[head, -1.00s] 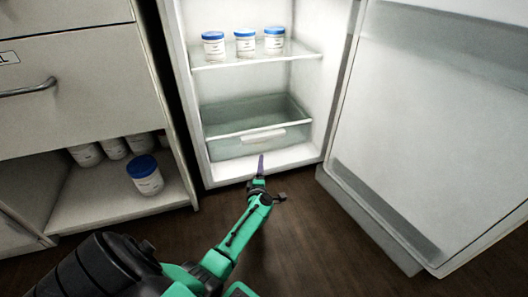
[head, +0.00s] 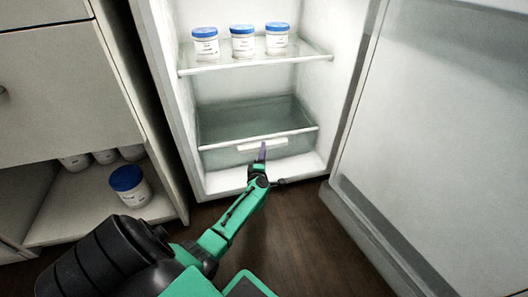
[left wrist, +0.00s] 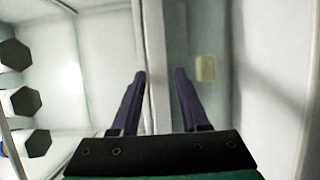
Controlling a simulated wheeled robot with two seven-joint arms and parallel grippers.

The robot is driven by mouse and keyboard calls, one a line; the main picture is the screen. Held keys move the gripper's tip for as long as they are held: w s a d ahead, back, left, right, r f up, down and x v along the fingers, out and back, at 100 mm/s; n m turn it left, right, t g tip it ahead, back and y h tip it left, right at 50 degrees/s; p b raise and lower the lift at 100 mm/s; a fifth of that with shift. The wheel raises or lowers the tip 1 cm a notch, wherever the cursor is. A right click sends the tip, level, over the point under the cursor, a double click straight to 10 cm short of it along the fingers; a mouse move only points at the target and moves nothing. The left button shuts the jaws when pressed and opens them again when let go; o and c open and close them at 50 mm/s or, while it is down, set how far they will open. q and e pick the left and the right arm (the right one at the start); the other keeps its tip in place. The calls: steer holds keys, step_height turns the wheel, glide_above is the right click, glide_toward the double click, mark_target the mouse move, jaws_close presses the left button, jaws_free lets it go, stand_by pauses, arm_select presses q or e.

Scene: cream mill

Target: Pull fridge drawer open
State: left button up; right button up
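The fridge drawer (head: 222,158) is a clear, greenish bin at the bottom of the open fridge, with a pale front rim and a light handle (head: 248,146). It sits inside the fridge. My left gripper (head: 263,150) has purple fingers, which overlap the right part of the handle in the head view. In the left wrist view my left gripper (left wrist: 160,73) is open, with the drawer's pale rim (left wrist: 155,50) running between its fingers. The yellowish handle (left wrist: 205,68) shows just beyond the right fingertip. I cannot tell whether the fingers touch the drawer. My right gripper is not in view.
Several white jars with blue lids (head: 242,42) stand on the fridge shelf (head: 215,69). The open fridge door (head: 440,150) fills the right. A cabinet (head: 60,90) stands at left, with jars (head: 130,187) in its open bottom. Dark floor (head: 310,240) is free in front.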

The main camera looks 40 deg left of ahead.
arm_select(q)
steer(key=c, duration=0.5)
jaws_close()
steer(key=shift+d+f, duration=0.1)
stand_by(0.6)
